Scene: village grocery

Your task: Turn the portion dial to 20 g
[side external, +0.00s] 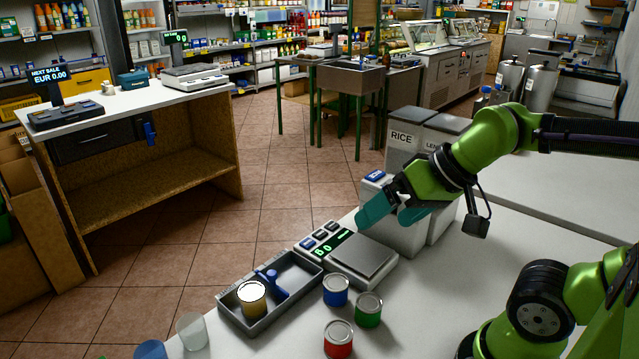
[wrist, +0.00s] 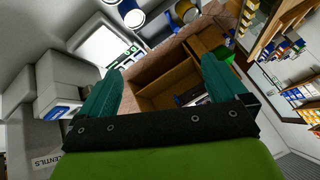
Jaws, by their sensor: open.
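No portion dial can be made out in either view. The rice dispenser (side external: 402,145) and another grey-topped dispenser (side external: 440,135) stand side by side on the white counter, with white lower bodies. A blue label (side external: 376,175) tops the front of the rice one. The wrist view shows a white dispenser body with a blue label (wrist: 60,112) at the left and a lentils label (wrist: 47,161) below. My gripper (side external: 384,222) is open in front of the dispensers, its teal fingers hiding part of them. In the wrist view my gripper (wrist: 162,70) holds nothing between its fingers.
A kitchen scale (side external: 362,260) with a green display stands left of the dispensers. Blue (side external: 336,290), green (side external: 368,309) and red (side external: 338,338) cans stand nearby.

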